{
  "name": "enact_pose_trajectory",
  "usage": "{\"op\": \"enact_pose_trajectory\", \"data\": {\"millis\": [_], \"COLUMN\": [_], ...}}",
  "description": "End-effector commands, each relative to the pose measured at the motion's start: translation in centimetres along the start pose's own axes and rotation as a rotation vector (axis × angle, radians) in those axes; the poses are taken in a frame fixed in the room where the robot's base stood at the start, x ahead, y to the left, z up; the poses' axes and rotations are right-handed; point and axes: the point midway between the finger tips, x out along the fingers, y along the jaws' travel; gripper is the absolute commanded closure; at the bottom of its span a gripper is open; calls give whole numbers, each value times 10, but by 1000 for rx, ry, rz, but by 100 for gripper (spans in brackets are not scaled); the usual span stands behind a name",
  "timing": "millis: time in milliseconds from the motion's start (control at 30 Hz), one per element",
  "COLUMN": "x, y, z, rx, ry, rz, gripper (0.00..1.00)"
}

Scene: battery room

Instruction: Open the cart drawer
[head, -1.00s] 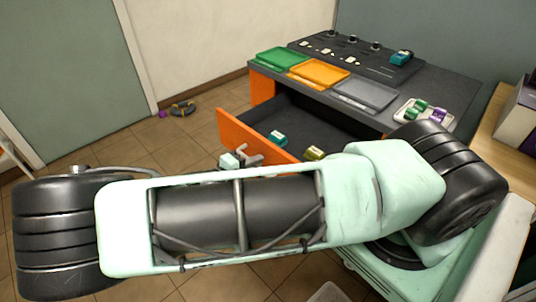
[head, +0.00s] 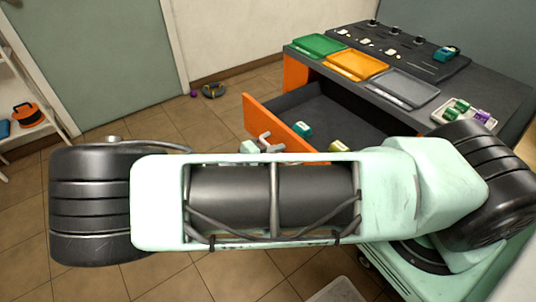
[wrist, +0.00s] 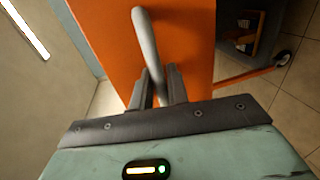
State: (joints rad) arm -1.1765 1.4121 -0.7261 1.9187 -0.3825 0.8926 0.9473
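The cart (head: 515,93) has a dark grey top and orange sides. Its drawer (head: 268,118), with an orange front, stands pulled well out. A teal battery (head: 302,129) and an olive-yellow one (head: 338,146) lie inside it. In the wrist view the grey bar handle (wrist: 147,40) stands out from the orange front (wrist: 190,40) and passes between my fingers. My gripper (wrist: 158,88) appears closed around the handle. In the head view my gripper (head: 267,145) is at the drawer front, partly hidden by my arm.
Green (head: 320,46), orange (head: 357,64) and grey (head: 408,88) trays lie on the cart top, beside a white tray of batteries (head: 438,117). A shelf (head: 30,130) stands at far left. Floor left of the drawer is mostly clear; a small dark object (head: 213,90) lies by the wall.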

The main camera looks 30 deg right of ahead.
Motion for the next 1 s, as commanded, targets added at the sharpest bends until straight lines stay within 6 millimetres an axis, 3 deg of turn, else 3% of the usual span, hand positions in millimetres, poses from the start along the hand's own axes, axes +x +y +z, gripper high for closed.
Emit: {"op": "enact_pose_trajectory", "data": {"millis": [167, 700, 1000], "x": [-17, -138, -172], "y": [-1, -2, -1], "z": [-1, -1, 0], "rx": [1, 1, 0], "ry": [3, 5, 2], "rz": [-3, -4, -2], "gripper": [83, 83, 83]}}
